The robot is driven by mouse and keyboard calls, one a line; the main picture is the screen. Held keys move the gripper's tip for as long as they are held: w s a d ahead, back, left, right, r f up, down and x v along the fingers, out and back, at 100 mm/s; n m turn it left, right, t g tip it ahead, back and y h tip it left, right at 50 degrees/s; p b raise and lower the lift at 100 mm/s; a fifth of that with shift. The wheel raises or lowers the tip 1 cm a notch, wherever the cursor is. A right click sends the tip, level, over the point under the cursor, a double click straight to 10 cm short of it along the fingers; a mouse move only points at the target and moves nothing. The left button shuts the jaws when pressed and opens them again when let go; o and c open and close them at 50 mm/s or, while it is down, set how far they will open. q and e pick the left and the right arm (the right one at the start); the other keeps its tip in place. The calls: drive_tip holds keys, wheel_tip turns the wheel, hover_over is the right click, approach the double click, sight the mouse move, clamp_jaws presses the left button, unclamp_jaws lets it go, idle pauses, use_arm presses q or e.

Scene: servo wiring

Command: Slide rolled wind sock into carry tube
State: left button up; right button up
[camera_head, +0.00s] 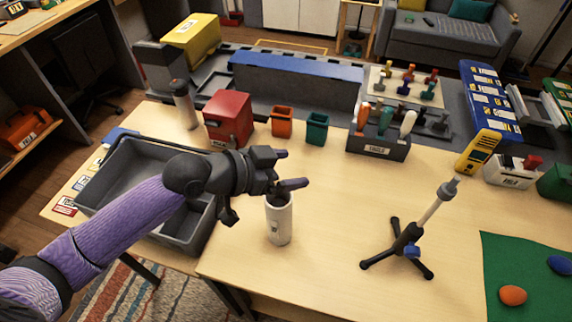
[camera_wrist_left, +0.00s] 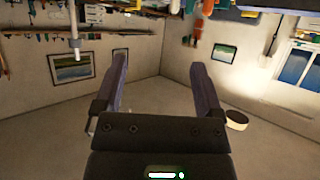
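A white upright tube (camera_head: 279,222) with a small dark label stands on the light wood table, near the middle of the head view. Its mouth looks dark, and something dark shows at the rim. I cannot tell whether that is a rolled wind sock or part of my gripper. My left gripper (camera_head: 290,169) is just above and behind the tube's mouth in the picture, pointing right. Its two fingers are spread apart. The left wrist view shows the fingers (camera_wrist_left: 161,88) wide open with nothing between them. No rolled wind sock can be made out clearly. My right gripper is not in view.
A grey bin (camera_head: 200,228) stands left of the tube, under my left arm. A small tripod (camera_head: 406,241) stands to the right. A red box (camera_head: 228,119), orange cup (camera_head: 282,122), green cup (camera_head: 317,128) and tool holder (camera_head: 378,143) line the back. Table between tube and tripod is clear.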

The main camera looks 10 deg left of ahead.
use_arm(q)
drive_tip(key=v, duration=1)
drive_tip(key=shift+p, duration=0.45)
drive_tip(key=shift+d, duration=0.1)
drive_tip(key=s+f+n+g+y, duration=0.5)
drive_tip(key=s+f+n+y, duration=0.3)
drive_tip(key=s+f, duration=0.55)
wheel_tip(320, 180, down, 24)
drive_tip(key=s+g+y+b, duration=0.1)
drive_tip(key=s+g+b, duration=0.1)
drive_tip(key=b, duration=0.3)
drive_tip(key=s+a+f+m+g+b, duration=0.1)
drive_tip(key=s+a+f+b, duration=0.1)
drive_tip(key=s+f, duration=1.1)
drive_tip(key=shift+s+a+f+y+b, duration=0.15)
drive_tip(key=shift+a+f+y+b, duration=0.15)
drive_tip(key=shift+f+b, duration=0.35)
